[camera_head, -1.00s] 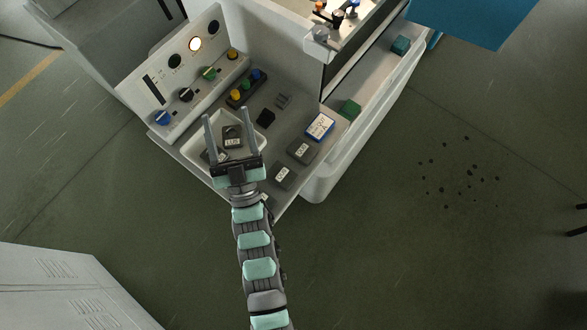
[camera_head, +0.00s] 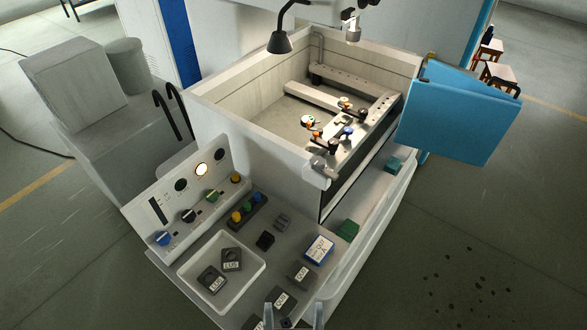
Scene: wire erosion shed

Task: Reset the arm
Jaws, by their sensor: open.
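My gripper (camera_head: 293,309) shows only at the bottom edge of the view. Its two grey fingers point up the picture and stand apart, with nothing seen held between them. The rest of my arm is out of frame. The gripper is near the front of the grey shelf, to the right of the white tray (camera_head: 259,277). Two dark labelled blocks lie in the tray, one at the back (camera_head: 231,260) and one in front (camera_head: 212,281).
Dark labelled blocks (camera_head: 300,273) and a blue-and-white box (camera_head: 319,249) line the shelf's right side. A control panel (camera_head: 160,211) stands on the left. Behind rises the machine's open tank (camera_head: 240,110), with a blue door (camera_head: 455,115) at right. Floor at right is clear.

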